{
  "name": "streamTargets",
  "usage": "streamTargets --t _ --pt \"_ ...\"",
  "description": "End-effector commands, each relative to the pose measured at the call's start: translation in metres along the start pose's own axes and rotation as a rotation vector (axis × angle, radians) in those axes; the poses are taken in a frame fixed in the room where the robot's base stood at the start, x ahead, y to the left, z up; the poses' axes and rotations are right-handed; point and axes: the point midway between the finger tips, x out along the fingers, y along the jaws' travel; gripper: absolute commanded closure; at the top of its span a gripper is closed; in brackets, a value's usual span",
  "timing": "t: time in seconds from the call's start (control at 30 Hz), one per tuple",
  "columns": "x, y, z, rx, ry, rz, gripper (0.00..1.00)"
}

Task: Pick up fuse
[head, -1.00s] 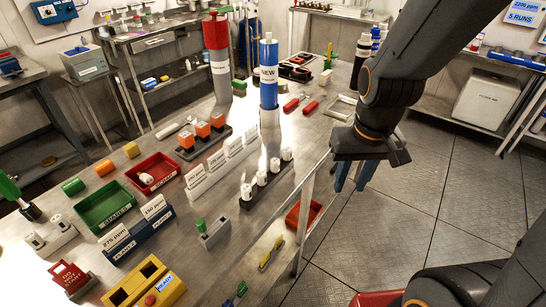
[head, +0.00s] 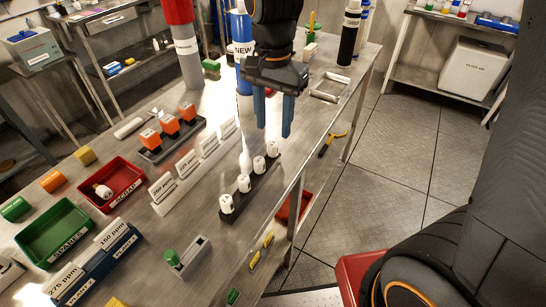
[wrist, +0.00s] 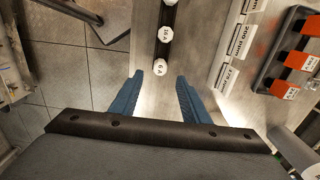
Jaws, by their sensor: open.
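Several white fuses (head: 243,183) stand in a row in a black rack (head: 237,208) on the bench. In the wrist view the nearest fuse (wrist: 160,67) reads 6 A, and the one behind it (wrist: 164,34) seems to read 16 A. My gripper (head: 274,128) is open and empty, with blue fingers pointing down above the bench near the far end of the rack. In the wrist view the 6 A fuse appears just beyond and between my fingertips (wrist: 160,78), apart from them. Another white fuse-like piece (head: 103,191) lies in the red SCRAP tray (head: 126,171).
White label cards (head: 186,165) stand left of the rack, with orange blocks (head: 170,124) beyond. The blue NEW cylinder (head: 241,40) stands close beside my gripper. A grey holder with a green piece (head: 187,258) is in front. The bench's right edge is close to the rack.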

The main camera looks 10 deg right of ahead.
Motion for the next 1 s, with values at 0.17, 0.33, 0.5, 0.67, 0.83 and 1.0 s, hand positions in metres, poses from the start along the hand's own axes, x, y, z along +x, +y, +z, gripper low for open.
streamTargets --t 0.17,0.33,0.5,0.67,0.83,1.0 --pt "0.018 0.001 0.0 0.004 -0.002 0.002 0.58" --pt "0.034 0.002 0.002 0.005 -0.002 0.003 0.58" --pt "0.057 0.002 0.004 0.005 -0.002 0.003 0.58" --pt "0.07 0.001 0.003 0.005 -0.001 0.001 0.58" --pt "0.072 0.001 0.003 0.004 0.0 -0.001 0.58" --pt "0.072 0.001 0.003 0.004 0.0 -0.001 0.7"
